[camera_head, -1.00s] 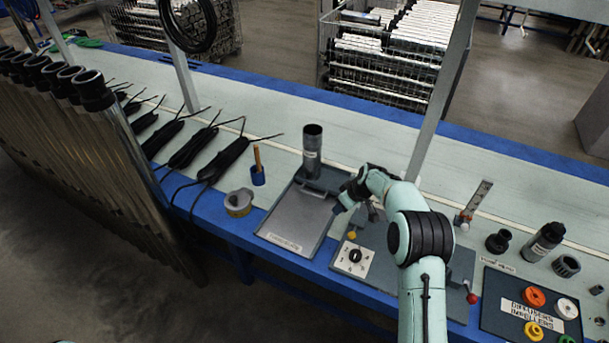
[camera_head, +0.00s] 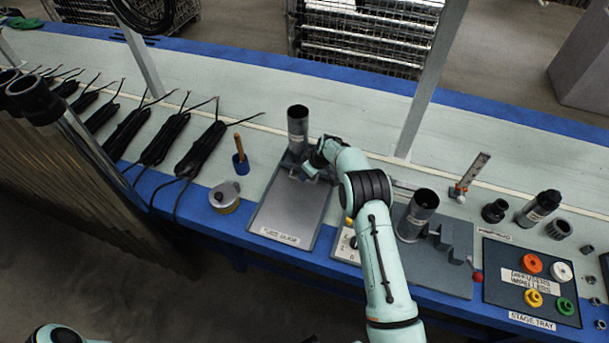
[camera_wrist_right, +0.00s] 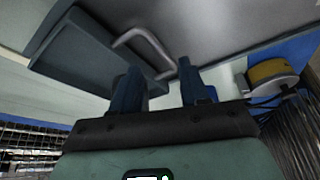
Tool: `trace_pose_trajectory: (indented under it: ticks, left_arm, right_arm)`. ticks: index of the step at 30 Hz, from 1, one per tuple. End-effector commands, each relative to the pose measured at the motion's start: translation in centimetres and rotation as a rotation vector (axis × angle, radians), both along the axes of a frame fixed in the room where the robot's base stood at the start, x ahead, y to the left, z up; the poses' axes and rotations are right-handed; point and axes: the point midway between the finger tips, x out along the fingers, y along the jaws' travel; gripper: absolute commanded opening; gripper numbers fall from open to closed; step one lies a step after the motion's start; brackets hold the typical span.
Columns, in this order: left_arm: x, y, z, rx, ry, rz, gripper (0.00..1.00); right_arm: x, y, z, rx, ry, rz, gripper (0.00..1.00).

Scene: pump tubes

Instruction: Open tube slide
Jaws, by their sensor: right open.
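The tube slide (camera_head: 288,212) is a grey plate with a white label at its front edge, lying on the bench in the head view. A dark upright tube (camera_head: 298,128) stands at its back end. My right gripper (camera_head: 306,169) is low over the back of the plate, just in front of the tube. In the right wrist view the two blue fingers (camera_wrist_right: 160,66) are apart. A grey U-shaped handle (camera_wrist_right: 146,44) on a dark block is at the fingertips; I cannot tell whether it lies between them. My left gripper is out of view.
A second dark tube (camera_head: 418,214) stands on a grey fixture right of my arm. The stage tray (camera_head: 497,285) holds coloured rings. A blue cup (camera_head: 240,163) and a yellow-grey round item (camera_head: 225,197) stand left of the slide. Black cable bundles lie farther left.

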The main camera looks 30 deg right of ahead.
Motion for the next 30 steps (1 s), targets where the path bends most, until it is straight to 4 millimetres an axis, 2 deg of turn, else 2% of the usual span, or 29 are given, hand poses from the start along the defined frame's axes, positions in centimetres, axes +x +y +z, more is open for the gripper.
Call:
trace_pose_trajectory:
  ticks: [3, 9, 20, 21, 25, 30]
  left_arm:
    - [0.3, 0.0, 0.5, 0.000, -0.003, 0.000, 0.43]
    - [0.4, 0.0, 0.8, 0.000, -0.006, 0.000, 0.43]
    - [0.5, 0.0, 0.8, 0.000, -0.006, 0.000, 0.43]
    - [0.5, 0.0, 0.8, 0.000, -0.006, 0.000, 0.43]
    - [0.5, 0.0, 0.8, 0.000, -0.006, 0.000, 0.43]
    - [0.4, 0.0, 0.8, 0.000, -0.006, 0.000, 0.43]
  right_arm:
    - [0.8, 0.2, -1.9, 0.000, 0.001, 0.000, 0.45]
    - [1.5, 0.4, -3.6, 0.000, 0.000, 0.000, 0.45]
    - [1.6, 0.5, -4.1, 0.000, -0.001, 0.000, 0.45]
    - [1.6, 0.5, -4.1, 0.000, -0.001, 0.000, 0.42]
    - [1.6, 0.5, -4.1, 0.000, -0.001, 0.000, 0.00]
    - [1.6, 0.5, -4.1, 0.000, -0.001, -0.002, 0.00]
